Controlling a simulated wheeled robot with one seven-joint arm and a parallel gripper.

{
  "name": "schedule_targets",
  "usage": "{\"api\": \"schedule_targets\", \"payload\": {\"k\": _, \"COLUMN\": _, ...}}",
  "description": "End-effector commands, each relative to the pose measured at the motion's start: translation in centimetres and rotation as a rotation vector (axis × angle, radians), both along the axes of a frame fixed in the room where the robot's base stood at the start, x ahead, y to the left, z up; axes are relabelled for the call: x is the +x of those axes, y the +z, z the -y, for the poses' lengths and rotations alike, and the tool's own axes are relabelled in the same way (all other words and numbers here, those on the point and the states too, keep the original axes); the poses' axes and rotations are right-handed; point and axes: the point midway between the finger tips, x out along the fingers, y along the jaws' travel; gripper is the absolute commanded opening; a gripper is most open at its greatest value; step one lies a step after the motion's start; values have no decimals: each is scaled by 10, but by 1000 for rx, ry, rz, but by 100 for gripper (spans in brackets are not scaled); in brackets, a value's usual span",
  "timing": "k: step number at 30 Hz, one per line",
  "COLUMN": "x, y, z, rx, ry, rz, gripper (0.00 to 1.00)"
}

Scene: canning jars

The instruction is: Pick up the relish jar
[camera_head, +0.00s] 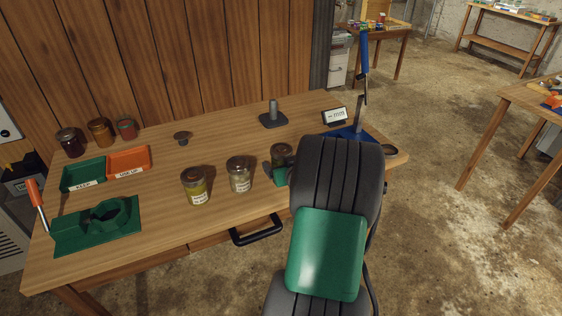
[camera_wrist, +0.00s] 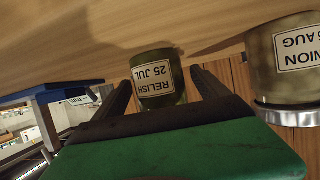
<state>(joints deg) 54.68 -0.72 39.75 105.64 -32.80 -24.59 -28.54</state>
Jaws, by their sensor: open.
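The relish jar (camera_wrist: 158,85) has dark green contents and a white label reading "RELISH 25 JUL", upside down in the wrist view. It lies between the two dark fingers of my open gripper (camera_wrist: 164,90), with a gap showing near the right finger. I cannot tell how deep it is between them. In the head view the relish jar (camera_head: 281,153) stands upright on the bench, right of the other front jars.
The onion jar (camera_wrist: 290,62) stands close beside my gripper; it is the pale jar (camera_head: 239,175) in the head view. A yellowish jar (camera_head: 195,187) stands further left. Trays (camera_head: 128,160) are at left.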

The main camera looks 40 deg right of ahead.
Motion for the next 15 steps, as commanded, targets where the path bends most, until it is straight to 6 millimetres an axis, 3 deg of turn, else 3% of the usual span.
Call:
{"api": "schedule_targets", "payload": {"k": 4, "x": 0, "y": 0, "z": -1, "rx": 0, "ry": 1, "rz": 0, "gripper": 83}}
{"api": "schedule_targets", "payload": {"k": 15, "x": 0, "y": 0, "z": -1, "rx": 0, "ry": 2, "rz": 0, "gripper": 52}}
